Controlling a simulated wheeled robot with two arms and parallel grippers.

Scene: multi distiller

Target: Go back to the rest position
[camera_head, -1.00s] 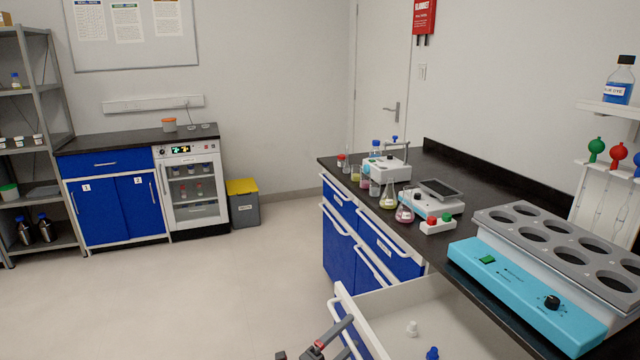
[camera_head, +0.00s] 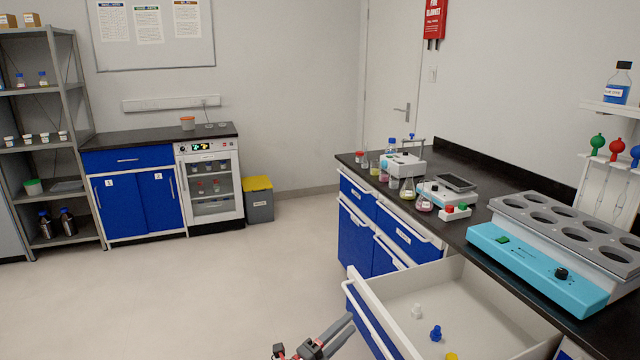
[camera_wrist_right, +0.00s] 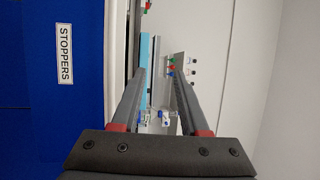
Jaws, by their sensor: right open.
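My right gripper (camera_head: 336,331) shows at the bottom of the head view, with grey fingers and red joints. It is beside the front of the open drawer (camera_head: 378,312). In the right wrist view the two long fingers (camera_wrist_right: 162,48) stand apart with nothing held between them. A blue drawer front labelled STOPPERS (camera_wrist_right: 66,110) fills the left of that view. My left gripper is not in view.
The dark bench (camera_head: 462,236) carries glassware and a turquoise heating unit (camera_head: 540,270). The floor (camera_head: 200,300) at left is clear.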

